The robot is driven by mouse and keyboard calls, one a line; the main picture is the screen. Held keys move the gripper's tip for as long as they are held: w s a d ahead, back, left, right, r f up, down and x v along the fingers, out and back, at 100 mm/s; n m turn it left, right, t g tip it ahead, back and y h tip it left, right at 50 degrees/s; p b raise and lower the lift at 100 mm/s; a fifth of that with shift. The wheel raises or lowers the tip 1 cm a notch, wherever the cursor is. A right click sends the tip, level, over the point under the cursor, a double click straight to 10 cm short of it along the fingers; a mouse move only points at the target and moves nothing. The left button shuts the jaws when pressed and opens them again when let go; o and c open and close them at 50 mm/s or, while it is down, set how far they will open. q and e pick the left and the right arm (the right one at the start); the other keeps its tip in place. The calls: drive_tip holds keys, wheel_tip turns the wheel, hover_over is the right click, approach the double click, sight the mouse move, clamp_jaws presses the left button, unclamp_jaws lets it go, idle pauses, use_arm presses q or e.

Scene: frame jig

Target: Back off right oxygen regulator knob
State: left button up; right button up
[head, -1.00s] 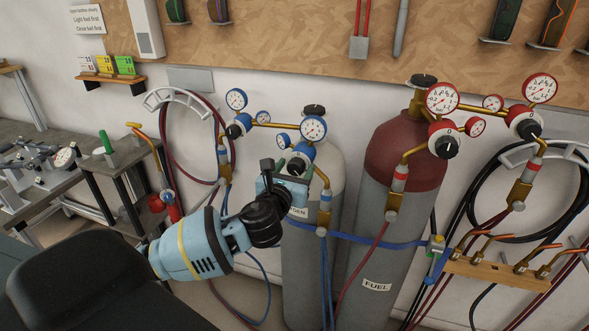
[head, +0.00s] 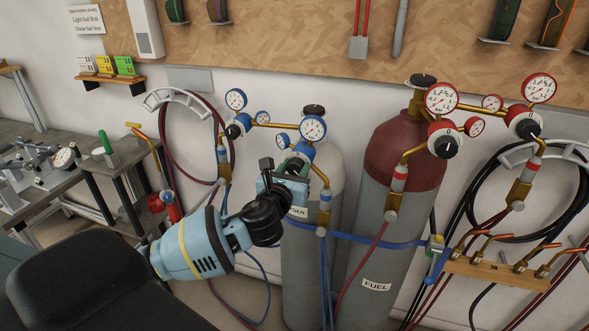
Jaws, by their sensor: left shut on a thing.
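My right gripper is not in view.
The fuel cylinder (head: 383,235) with a red top and two red regulators stands to the right. A blue strap (head: 375,240) crosses both cylinders. Hoses hang around them. A torch rack (head: 495,273) is at the lower right, a workbench (head: 55,190) at the left.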

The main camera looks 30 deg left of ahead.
use_arm(q)
drive_tip(key=n, duration=1)
drive_tip(key=shift+n, duration=0.4)
drive_tip(key=n, duration=0.3)
drive_tip(key=shift+n, duration=0.3)
drive_tip(key=n, duration=0.5)
drive_tip(key=shift+n, duration=2.7)
drive_tip(key=o, duration=1)
